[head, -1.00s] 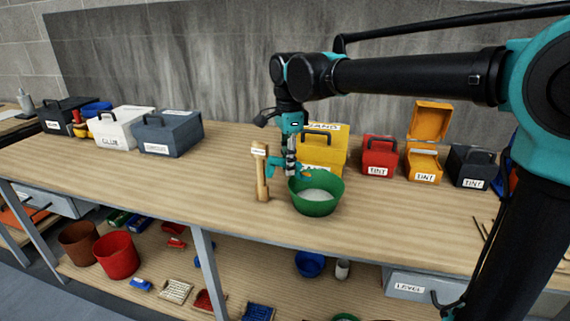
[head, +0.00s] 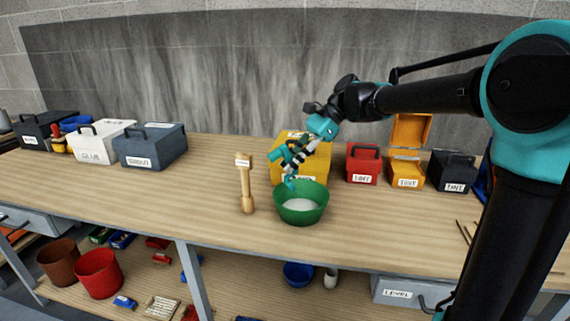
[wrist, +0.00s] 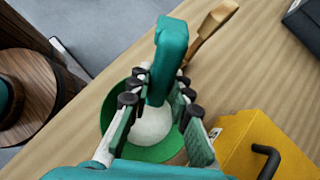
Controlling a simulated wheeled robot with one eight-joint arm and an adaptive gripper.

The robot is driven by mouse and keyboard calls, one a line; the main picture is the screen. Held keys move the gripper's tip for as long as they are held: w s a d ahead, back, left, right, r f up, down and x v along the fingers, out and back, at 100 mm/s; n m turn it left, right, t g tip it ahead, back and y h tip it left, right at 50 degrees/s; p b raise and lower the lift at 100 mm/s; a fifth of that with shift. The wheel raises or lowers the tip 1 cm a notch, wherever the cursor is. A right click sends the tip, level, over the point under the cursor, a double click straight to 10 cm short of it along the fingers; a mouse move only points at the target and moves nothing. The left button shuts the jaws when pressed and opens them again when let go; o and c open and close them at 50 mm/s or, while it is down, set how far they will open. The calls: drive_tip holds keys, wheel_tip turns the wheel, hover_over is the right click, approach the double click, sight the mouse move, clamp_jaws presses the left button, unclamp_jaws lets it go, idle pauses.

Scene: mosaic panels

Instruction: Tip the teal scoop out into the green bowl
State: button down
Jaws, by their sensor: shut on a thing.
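The teal scoop (head: 275,155) is in my gripper (head: 289,159), above the green bowl (head: 301,212). In the wrist view, the scoop's teal end (wrist: 171,48) sticks up between the two fingers of my gripper (wrist: 158,98). The scoop is tilted, with a teal part pointing down towards the bowl's back rim. The bowl stands upright on the bench and holds white material (head: 300,205), which also shows under the fingers in the wrist view (wrist: 152,127). My fingers hide part of the scoop, and I cannot see whether anything is left in it.
A wooden tool (head: 246,185) stands upright left of the bowl. A yellow box (head: 317,167) is close behind it. Red (head: 362,165), orange (head: 407,168) and dark (head: 452,172) tint boxes stand to the right. The bench front (head: 370,225) right of the bowl is clear.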

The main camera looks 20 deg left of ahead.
drive_tip(key=w+d+f+g+y, duration=0.2)
drive_tip(key=w+d+g+y, duration=0.2)
drive_tip(key=y, duration=0.4)
drive_tip(key=shift+d+f+g, duration=0.35)
drive_tip(key=shift+d+g, duration=0.5)
drive_tip(key=shift+g, duration=0.15)
